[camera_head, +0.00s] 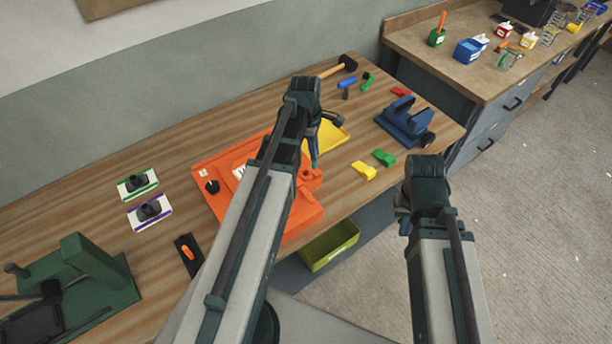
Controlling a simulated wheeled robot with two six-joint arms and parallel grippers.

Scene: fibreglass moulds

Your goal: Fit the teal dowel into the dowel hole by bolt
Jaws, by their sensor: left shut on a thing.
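My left gripper (318,139) is shut on the teal dowel (314,160), which points down over the right part of the orange mould (295,226). My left arm crosses the mould and hides much of its middle. A raised orange boss with a hole (311,175) shows just below the dowel's tip. I cannot tell whether the tip touches it, or which hole is by the bolt. A black knob (211,187) stands on the mould's left part. My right gripper (404,219) hangs off the table's front edge, its fingers mostly hidden by its own wrist.
A yellow tray (328,137) lies behind the mould. Yellow (364,171) and green (384,157) pieces lie to its right, before a blue vise (404,121). A mallet (346,63) lies at the back. A green machine (80,285) stands front left. A yellow-green bin (330,246) sits below the table edge.

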